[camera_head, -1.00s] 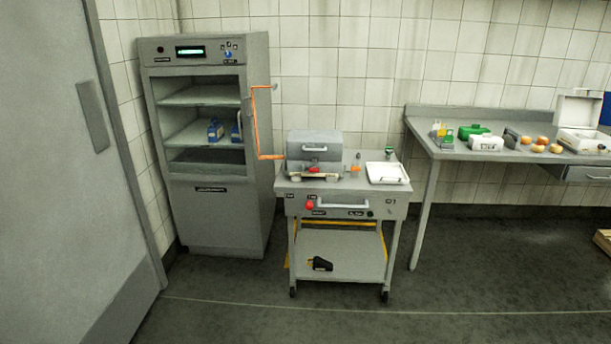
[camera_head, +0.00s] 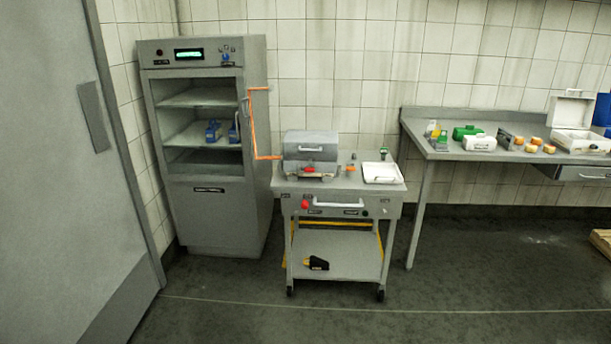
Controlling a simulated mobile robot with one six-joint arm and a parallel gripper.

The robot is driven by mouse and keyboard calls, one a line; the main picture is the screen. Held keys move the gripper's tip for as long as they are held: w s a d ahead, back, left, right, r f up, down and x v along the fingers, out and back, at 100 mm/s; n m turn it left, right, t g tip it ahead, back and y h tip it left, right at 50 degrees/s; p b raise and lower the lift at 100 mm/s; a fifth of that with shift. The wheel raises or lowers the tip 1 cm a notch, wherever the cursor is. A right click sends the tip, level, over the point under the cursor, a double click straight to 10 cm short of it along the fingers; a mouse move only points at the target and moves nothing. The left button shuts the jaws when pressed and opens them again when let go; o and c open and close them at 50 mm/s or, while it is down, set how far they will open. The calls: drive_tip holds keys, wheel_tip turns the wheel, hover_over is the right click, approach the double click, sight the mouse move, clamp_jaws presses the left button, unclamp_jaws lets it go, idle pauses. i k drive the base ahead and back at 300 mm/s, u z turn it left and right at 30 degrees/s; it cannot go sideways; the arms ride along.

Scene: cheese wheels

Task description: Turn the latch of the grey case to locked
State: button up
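My gripper is not in view. A grey box-like case (camera_head: 311,146) with a pale handle across its front stands on top of the wheeled cart. A small red part (camera_head: 309,170) shows low on its front. A smaller grey box (camera_head: 510,139) stands on the bench at right, beside a white case (camera_head: 480,143) and a green case (camera_head: 467,131). I cannot tell for sure which grey one is the task's case. The latch is too small to make out, so its position cannot be told.
The cart (camera_head: 338,205) also holds a white tray (camera_head: 382,173). A tall grey cabinet (camera_head: 222,215) with open shelves stands left, an orange bar frame (camera_head: 254,125) beside it. The bench (camera_head: 437,150) carries an open pale case (camera_head: 577,140) and orange round items. The floor in front is clear.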

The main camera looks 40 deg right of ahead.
sight(308, 170)
drive_tip(key=z, duration=0.05)
drive_tip(key=i, duration=1)
drive_tip(key=u, duration=0.05)
